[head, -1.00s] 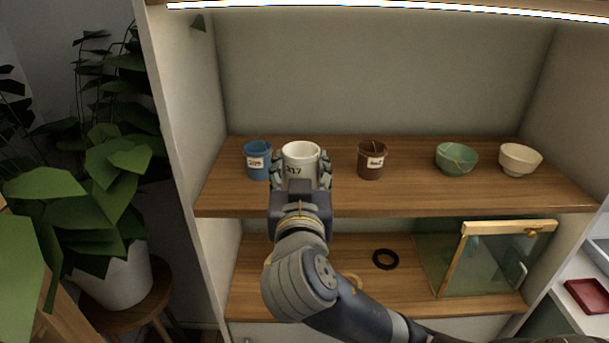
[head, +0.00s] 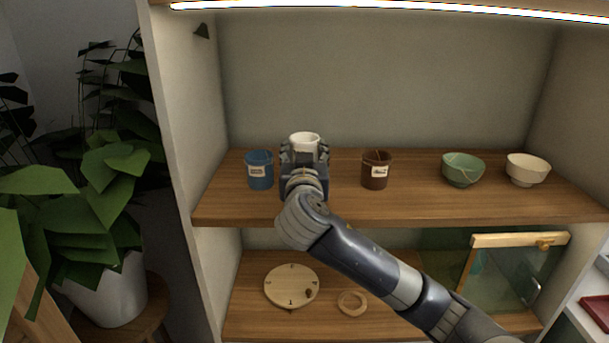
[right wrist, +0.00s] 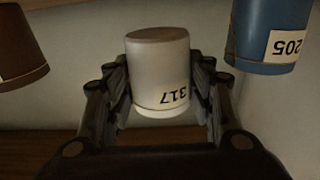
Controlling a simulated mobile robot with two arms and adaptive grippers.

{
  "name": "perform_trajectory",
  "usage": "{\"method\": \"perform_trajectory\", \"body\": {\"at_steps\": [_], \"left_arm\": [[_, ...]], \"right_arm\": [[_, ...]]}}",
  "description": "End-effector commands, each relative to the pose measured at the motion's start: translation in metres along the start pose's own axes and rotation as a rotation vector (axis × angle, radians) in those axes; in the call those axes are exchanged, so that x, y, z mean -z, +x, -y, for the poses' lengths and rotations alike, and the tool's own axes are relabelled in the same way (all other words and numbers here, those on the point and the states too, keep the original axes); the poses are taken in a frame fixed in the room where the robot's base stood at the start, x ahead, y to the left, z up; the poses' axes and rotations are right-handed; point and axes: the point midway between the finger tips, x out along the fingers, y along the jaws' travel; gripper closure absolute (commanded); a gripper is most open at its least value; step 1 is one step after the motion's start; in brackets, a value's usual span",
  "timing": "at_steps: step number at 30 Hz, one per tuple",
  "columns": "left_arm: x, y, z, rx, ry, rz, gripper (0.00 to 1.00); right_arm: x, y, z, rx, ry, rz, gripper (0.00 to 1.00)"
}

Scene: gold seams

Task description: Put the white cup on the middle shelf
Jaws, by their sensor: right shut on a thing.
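The white cup (head: 304,139) is above or on the upper of the two visible shelf boards, between a blue cup and a brown cup. My right gripper (head: 305,153) is shut around it and hides its lower part in the head view. The right wrist view shows the cup (right wrist: 160,75) between both fingers, its label 317 upside down. I cannot tell whether its base touches the board (head: 420,204). My left gripper is not in view.
The blue cup (head: 259,170) is close on the left, the brown cup (head: 376,171) on the right. A green bowl (head: 462,169) and a cream bowl (head: 527,169) stand further right. Below are a wooden disc (head: 291,287), a pale ring (head: 352,302) and a glass case (head: 516,275).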

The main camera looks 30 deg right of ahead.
Motion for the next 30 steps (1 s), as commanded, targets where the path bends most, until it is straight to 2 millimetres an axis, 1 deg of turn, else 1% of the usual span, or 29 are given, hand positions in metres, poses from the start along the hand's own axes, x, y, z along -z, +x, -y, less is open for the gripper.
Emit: {"method": "perform_trajectory", "body": {"at_steps": [1,3,5,9,16,20,21,23,30], "left_arm": [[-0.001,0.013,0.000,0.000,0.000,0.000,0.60],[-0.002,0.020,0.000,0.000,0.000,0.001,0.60],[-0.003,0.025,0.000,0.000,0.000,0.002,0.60],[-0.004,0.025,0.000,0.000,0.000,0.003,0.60],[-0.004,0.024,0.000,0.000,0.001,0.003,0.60],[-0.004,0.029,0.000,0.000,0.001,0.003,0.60],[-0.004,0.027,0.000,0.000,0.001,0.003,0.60],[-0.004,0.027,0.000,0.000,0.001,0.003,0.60],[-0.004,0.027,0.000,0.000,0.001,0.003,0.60]], "right_arm": [[-0.016,0.000,0.000,0.000,-0.003,0.000,0.83],[-0.027,0.000,-0.001,-0.001,-0.004,-0.001,0.83],[-0.034,0.000,0.000,-0.001,-0.002,-0.001,0.83],[-0.038,0.004,-0.001,-0.001,-0.002,-0.001,0.83],[-0.038,0.003,0.000,0.000,0.000,0.000,0.83],[-0.043,0.003,0.000,0.000,0.000,0.001,0.83],[-0.042,0.003,0.000,0.000,-0.001,0.001,0.44],[-0.042,0.003,0.000,0.000,-0.001,0.002,0.31],[-0.042,0.003,0.000,0.000,-0.001,0.002,0.31]]}}
